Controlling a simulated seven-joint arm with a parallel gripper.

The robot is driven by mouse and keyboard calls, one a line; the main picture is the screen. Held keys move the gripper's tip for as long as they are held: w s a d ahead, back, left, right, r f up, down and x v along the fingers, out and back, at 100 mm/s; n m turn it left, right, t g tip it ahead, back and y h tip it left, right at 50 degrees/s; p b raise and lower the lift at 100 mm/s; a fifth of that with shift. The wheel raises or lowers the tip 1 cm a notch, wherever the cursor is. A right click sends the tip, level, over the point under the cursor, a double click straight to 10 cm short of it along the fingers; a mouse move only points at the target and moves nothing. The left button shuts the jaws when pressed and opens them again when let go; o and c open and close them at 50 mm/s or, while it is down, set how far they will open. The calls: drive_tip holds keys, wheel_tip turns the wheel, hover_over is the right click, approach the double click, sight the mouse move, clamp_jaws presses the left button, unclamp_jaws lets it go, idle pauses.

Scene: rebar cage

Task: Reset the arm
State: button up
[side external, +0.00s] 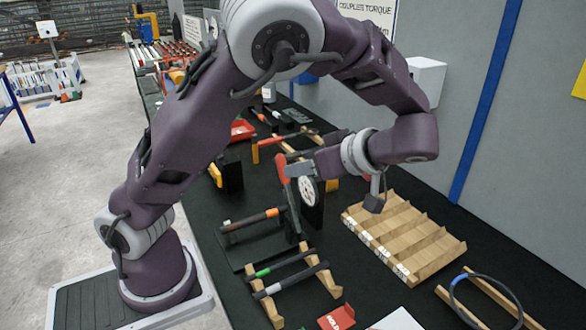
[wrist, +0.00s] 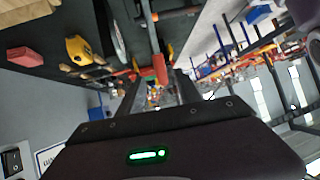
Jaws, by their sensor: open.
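My arm reaches over the black bench, and my gripper (side external: 290,160) points to the left, level and above the tools. In the wrist view its two dark fingers (wrist: 160,92) stand apart, with distant background showing between them. It is open and nothing is seen held. In the side view a red upright tool part (side external: 285,182) and a pale round disc (side external: 308,190) appear close to or below the gripper; I cannot tell the gap.
A wooden slotted tray (side external: 405,237) lies right of the gripper. Wooden racks with bars (side external: 290,281) and a blue-black loop (side external: 478,285) lie in front. A grey wall (side external: 470,95) runs behind the bench. The wrist view shows a yellow tool (wrist: 84,50) and a red block (wrist: 27,56).

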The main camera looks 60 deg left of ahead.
drive_tip(key=shift+w+d+r, duration=0.1)
drive_tip(key=shift+d+r, duration=0.25)
drive_tip(key=shift+d, duration=0.2)
drive_tip(key=s+d+r+m+t+h, duration=0.2)
drive_tip(key=s+d+m+t+h, duration=0.1)
drive_tip(key=s+m, duration=0.5)
drive_tip(key=s+d+r+m+t+h, duration=0.3)
drive_tip(key=s+m+t+h, duration=0.2)
drive_tip(key=s+m+h, duration=0.3)
drive_tip(key=m, duration=0.3)
drive_tip(key=shift+d, duration=0.2)
